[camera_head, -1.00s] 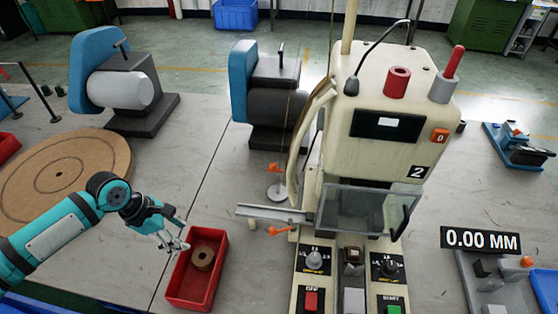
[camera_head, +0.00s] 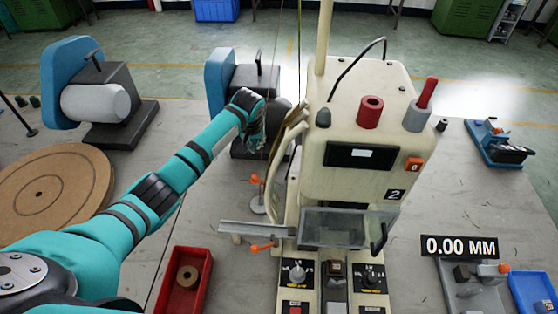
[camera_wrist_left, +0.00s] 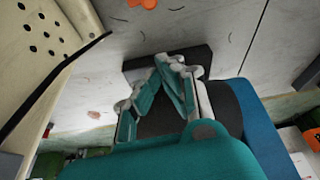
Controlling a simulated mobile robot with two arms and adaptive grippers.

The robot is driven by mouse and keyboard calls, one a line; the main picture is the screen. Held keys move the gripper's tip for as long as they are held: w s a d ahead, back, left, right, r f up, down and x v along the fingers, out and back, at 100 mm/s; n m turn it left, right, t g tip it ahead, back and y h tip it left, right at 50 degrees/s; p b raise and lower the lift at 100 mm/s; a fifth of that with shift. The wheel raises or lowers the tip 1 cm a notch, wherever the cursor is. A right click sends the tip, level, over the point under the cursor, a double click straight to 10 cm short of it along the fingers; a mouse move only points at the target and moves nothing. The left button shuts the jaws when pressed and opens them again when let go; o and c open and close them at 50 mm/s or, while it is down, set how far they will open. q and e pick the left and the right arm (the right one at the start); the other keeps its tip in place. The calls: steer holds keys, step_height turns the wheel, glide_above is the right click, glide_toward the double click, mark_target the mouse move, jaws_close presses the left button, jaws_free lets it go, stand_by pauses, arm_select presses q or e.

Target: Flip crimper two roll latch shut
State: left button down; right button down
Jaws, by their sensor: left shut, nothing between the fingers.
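Crimper two (camera_head: 340,110) is the cream machine marked 2. Behind its left side stands a roll holder with a blue side plate (camera_head: 217,82), a dark block and a thin upright black handle (camera_head: 258,62); I cannot tell whether this handle is the roll latch. My left gripper (camera_head: 255,138) is at the front of this holder, partly covering its dark roll (camera_head: 278,112). In the left wrist view the left gripper (camera_wrist_left: 170,62) has its fingers together and empty, over the dark block (camera_wrist_left: 205,58). Contact cannot be told. My right gripper is not in view.
A second holder with a white roll (camera_head: 95,103) stands at the left. Crimper two's cream side (camera_wrist_left: 40,50) is close to the gripper. A red bin (camera_head: 182,278) with a brown ring and a round wooden board (camera_head: 50,195) are on the table. Thin cables hang near the gripper.

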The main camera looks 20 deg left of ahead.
mark_target(257, 179)
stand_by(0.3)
arm_select(q)
step_height(257, 179, down, 9)
steer(key=p, duration=0.3)
steer(key=shift+s+f, duration=0.2)
steer(key=shift+s, duration=0.2)
stand_by(0.3)
steer(key=shift+d, duration=0.1)
steer(key=shift+n+b, duration=0.3)
steer(key=shift+b, duration=0.15)
